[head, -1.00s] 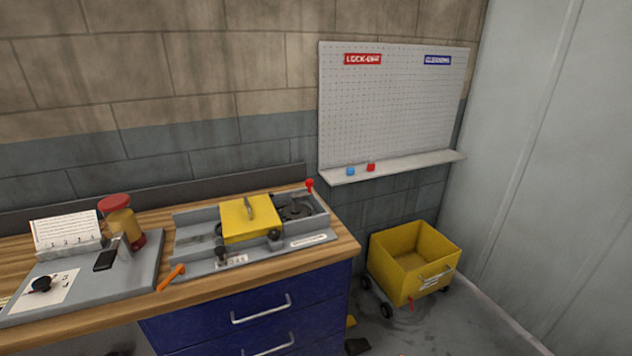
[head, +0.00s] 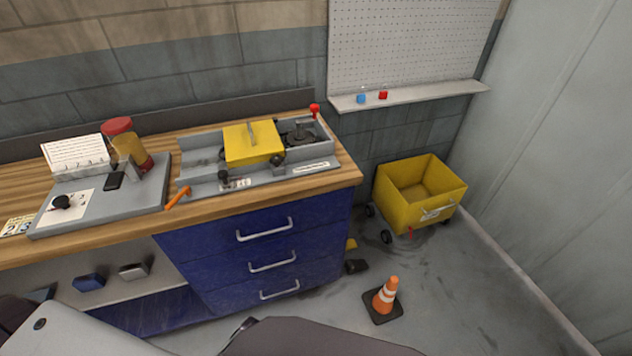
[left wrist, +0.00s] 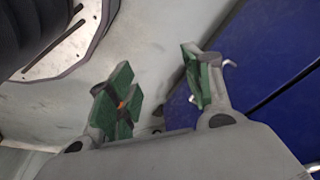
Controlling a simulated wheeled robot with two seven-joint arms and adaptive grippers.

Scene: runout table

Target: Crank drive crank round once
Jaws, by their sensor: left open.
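The grey runout machine (head: 205,187) with a yellow cover (head: 252,143) lies on the wooden bench in the head view. An orange crank-like handle (head: 178,197) sticks out at its front left corner, and a red-knobbed lever (head: 315,110) stands at its back right. I cannot tell for sure which is the drive crank. My left gripper (left wrist: 157,88) shows in the left wrist view, its green-padded fingers apart with nothing between them. The blue drawer fronts are behind it there, and no crank shows in that view. My right gripper is out of view.
A grey plate (head: 140,198) with a black knob, a card and a red-topped bottle (head: 122,140) stands left of the machine. Blue drawers (head: 205,238) with protruding handles are below. A yellow cart (head: 390,207) and an orange cone (head: 386,294) stand on the floor at right.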

